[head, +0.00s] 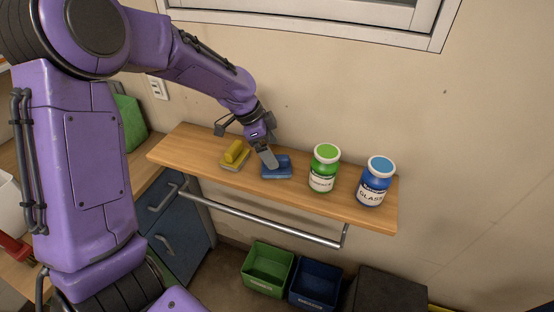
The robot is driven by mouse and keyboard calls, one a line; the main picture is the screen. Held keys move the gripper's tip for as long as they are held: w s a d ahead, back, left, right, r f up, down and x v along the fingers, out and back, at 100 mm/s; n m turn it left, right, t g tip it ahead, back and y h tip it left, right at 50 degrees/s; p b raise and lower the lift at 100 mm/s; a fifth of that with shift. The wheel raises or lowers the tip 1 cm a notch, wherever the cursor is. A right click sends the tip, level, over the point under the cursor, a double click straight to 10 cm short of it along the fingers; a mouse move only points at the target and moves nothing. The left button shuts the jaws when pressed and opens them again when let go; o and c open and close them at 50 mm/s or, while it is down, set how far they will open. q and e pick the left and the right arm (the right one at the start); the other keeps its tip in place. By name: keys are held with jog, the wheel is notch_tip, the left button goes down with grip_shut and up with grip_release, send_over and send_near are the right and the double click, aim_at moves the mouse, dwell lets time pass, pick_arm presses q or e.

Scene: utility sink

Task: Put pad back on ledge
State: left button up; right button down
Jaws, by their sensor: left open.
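A blue pad (279,170) lies on the wooden ledge (191,142), left of the two jars. My left gripper (268,158) reaches down from the left, with its fingers at the pad's left part. The jaws are open; whether the fingers touch the pad is hard to tell. A yellow pad or scrubber (236,152) with a raised grip lies on the ledge just left of the gripper. My right gripper is not in view.
A jar with a green lid (324,169) and a blue jar (374,182) stand on the ledge to the right. A metal rail (270,217) runs below the ledge. A green bin (268,268) and a blue bin (315,283) stand lower down. The wall is close behind.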

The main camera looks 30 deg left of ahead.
pick_arm(q)
jog(key=v, duration=0.6)
jog(key=shift+r, duration=0.3)
jog(key=shift+s, duration=0.1)
